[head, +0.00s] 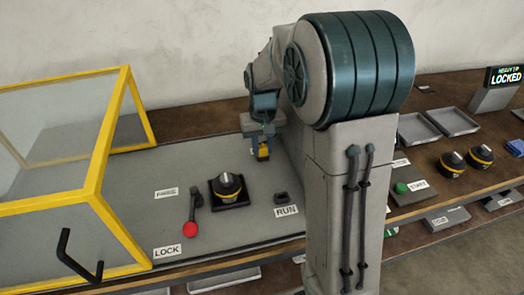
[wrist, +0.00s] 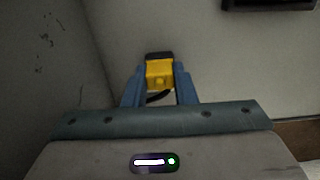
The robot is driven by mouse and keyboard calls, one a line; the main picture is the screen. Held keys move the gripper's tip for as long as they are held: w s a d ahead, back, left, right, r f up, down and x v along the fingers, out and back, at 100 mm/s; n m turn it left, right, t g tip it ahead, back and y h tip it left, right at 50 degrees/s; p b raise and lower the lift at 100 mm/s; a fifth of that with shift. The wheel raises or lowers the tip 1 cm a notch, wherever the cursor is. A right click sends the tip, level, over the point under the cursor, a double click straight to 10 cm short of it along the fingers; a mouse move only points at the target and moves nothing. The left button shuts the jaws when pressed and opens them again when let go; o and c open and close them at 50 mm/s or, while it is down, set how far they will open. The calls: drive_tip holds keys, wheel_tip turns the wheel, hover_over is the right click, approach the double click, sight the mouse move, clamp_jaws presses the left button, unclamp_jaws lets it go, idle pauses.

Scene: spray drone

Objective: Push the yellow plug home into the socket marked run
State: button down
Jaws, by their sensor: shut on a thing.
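My gripper (head: 262,145) is shut on the yellow plug (head: 263,152), which hangs above the grey bench top in the head view. The wrist view shows the plug (wrist: 159,74) between the two blue fingers of my gripper (wrist: 160,84), with its dark end pointing away and a dark cable curving below it. The small dark socket (head: 281,197) stands beside the RUN label (head: 287,211), nearer the bench front than the plug. Plug and socket are apart. In the wrist view a dark part shows at the upper right edge; I cannot tell what it is.
A yellow-framed clear guard (head: 110,140) stands at the left. A lever with a red knob (head: 190,229) and a black-and-yellow canister on a dark base (head: 228,188) stand left of the socket. A LOCKED display (head: 506,76), trays and a green START button (head: 401,188) are at the right.

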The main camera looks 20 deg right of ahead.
sight(263, 146)
drive_tip(key=shift+r, duration=0.15)
drive_tip(key=shift+r+p, duration=2.35)
drive_tip(key=shift+r, duration=0.5)
